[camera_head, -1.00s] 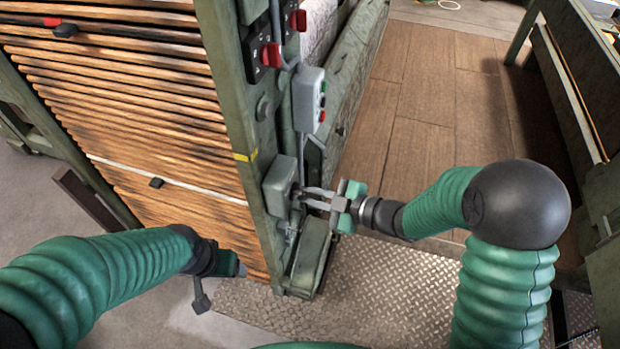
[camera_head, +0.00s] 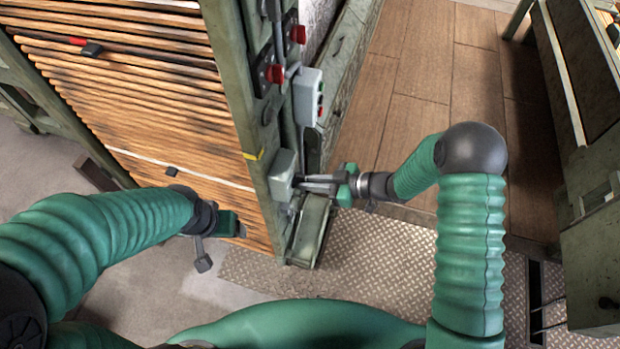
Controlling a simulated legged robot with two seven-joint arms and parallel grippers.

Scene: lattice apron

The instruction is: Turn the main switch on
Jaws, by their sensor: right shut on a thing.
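A grey switch box (camera_head: 282,175), which looks like the main switch, is fixed low on the green post of the frame. My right gripper (camera_head: 303,184) comes in from the right. Its fingers are shut at the right face of this box, on what seems to be the switch handle. The fingers hide most of the handle, so I cannot tell which way it is set. My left gripper (camera_head: 230,224) hangs low at the left, in front of the wooden slats and left of the post. Its fingers are not clear.
A grey control box (camera_head: 307,97) with coloured buttons sits higher on the green post (camera_head: 238,90). Wooden slats (camera_head: 130,110) fill the left. A green bench (camera_head: 590,120) stands at right. Wooden floor (camera_head: 420,90) and metal plate (camera_head: 400,250) lie between.

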